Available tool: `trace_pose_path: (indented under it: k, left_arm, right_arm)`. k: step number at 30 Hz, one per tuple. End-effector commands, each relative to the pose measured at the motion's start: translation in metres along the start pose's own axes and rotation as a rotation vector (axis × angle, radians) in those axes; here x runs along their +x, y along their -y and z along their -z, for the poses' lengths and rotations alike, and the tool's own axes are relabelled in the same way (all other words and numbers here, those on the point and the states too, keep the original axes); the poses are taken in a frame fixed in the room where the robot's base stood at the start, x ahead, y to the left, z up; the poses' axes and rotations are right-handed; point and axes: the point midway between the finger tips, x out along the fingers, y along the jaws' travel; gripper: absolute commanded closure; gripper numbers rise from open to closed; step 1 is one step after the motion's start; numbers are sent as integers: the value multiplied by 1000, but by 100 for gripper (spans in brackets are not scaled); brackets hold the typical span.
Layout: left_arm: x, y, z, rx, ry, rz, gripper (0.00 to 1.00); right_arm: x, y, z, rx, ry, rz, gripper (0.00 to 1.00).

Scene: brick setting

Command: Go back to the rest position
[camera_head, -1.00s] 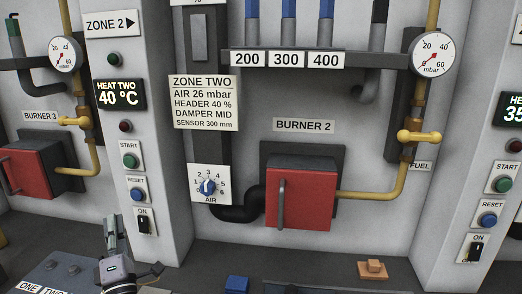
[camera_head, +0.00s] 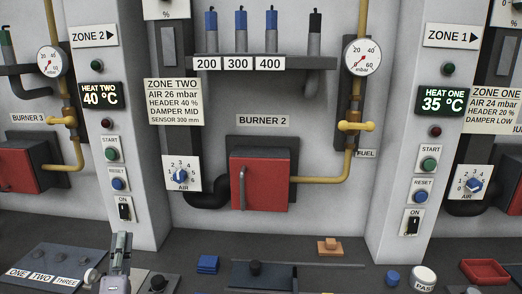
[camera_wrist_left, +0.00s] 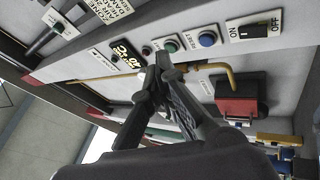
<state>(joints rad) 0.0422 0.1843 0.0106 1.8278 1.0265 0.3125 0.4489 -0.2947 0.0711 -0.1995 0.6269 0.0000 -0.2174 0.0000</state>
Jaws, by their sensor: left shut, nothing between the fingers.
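My left gripper (camera_head: 121,240) shows at the bottom left of the head view, pointing up, with its fingers together and nothing held. It is in front of the zone 2 pillar's foot, near the black bench. In the left wrist view the two fingers (camera_wrist_left: 164,62) meet at the tips and hold nothing. Behind them are a pillar's green START button (camera_wrist_left: 171,46) and blue RESET button (camera_wrist_left: 208,39). My right gripper is not in view.
The red burner 2 box (camera_head: 258,184) and AIR knob (camera_head: 180,176) are on the wall. On the bench are blue plates (camera_head: 207,264), an orange block (camera_head: 329,246), a blue cylinder (camera_head: 392,278), a white PASS cylinder (camera_head: 424,279) and a red tray (camera_head: 485,270).

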Motion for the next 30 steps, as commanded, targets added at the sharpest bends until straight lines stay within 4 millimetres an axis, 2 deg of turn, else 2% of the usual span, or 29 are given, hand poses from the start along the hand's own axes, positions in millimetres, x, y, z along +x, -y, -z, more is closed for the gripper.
trace_pose_path:
  k: [5,8,11,14,16,18,21,24,30]
  left_arm:
    - [-26,5,-45,124,197,54,100]
    - [-49,11,-74,217,334,93,100]
    - [-84,21,-106,340,508,148,100]
    - [-137,38,-134,503,729,228,100]
    - [-182,51,-146,627,895,297,100]
    - [-226,63,-148,742,1048,372,100]
    - [-279,74,-140,875,1226,470,100]
    - [-320,79,-125,967,1360,557,100]
    - [-378,78,-92,1088,1553,707,100]
  right_arm:
    - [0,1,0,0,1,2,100]
    - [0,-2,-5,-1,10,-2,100]
    - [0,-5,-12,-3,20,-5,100]
    - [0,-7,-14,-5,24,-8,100]
    - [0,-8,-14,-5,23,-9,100]
    - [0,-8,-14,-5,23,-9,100]
    - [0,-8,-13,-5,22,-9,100]
    - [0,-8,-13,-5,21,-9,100]
    - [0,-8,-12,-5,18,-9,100]
